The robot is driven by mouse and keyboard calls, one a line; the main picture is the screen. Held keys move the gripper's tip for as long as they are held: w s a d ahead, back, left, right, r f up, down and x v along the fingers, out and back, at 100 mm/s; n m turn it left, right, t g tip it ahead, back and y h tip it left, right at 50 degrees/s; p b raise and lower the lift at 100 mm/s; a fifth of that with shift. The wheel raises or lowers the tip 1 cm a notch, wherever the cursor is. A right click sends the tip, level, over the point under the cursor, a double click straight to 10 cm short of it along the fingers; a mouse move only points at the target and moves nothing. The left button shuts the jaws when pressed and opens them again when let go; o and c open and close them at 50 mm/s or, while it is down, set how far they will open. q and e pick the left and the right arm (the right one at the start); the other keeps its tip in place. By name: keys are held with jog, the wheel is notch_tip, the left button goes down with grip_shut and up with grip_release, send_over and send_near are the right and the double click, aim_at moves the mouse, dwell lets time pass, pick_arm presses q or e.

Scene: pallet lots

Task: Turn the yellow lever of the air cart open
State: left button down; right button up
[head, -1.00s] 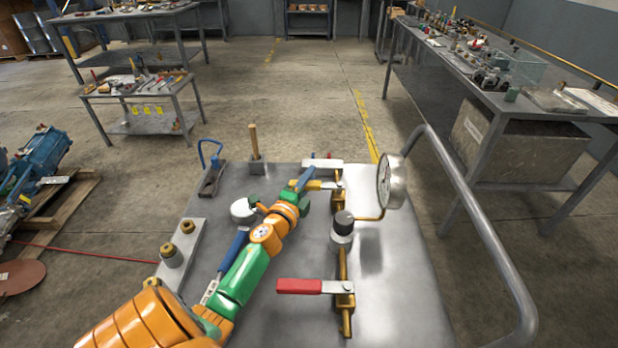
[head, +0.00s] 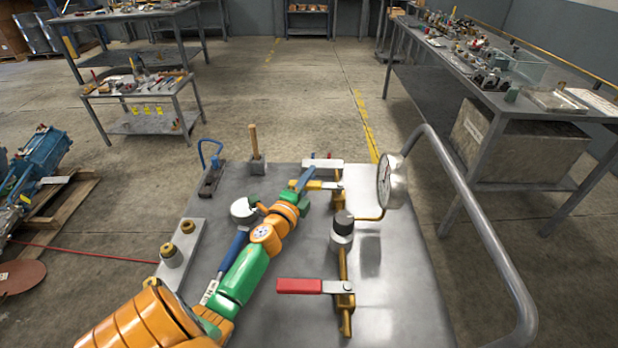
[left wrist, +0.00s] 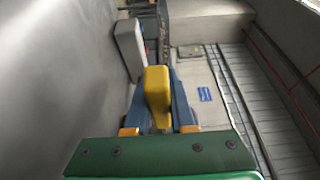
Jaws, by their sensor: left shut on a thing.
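The yellow lever (head: 325,185) is at the far side of the air cart (head: 392,290), on a brass valve (head: 337,201). It points left from the valve. My left gripper (head: 308,180) reaches it from the left with blue fingers. In the left wrist view the yellow lever (left wrist: 157,92) stands between the blue fingers (left wrist: 158,105), which are shut on it. The fingers partly hide the lever in the head view. My right gripper is not in view.
A red lever (head: 300,286) points left on the nearer valve. A pressure gauge (head: 391,182) and a dark-capped regulator (head: 343,228) stand between the valves. A white-handled lever (head: 322,164) lies just beyond the yellow one. A grey handrail (head: 470,215) borders the right side.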

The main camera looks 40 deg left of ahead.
pick_arm(q)
jog(key=shift+w+a+f+m+h+b, duration=0.1)
jog(key=shift+w+m+h+b, duration=0.15)
jog(key=shift+h, duration=0.2)
jog(key=shift+w+a+m+h+b, duration=0.1)
jog(key=shift+w+m+h, duration=0.05)
jog(key=shift+m+h, duration=0.25)
jog(key=shift+w+t+h, duration=0.15)
jog(key=shift+t+h, duration=0.15)
jog(key=shift+h, duration=0.05)
jog(key=c, duration=0.8)
grip_release()
jog(key=shift+o, duration=0.2)
jog(key=s, duration=0.3)
jog(key=s+d, duration=0.1)
jog(key=s, duration=0.3)
jog(key=shift+d, duration=0.2)
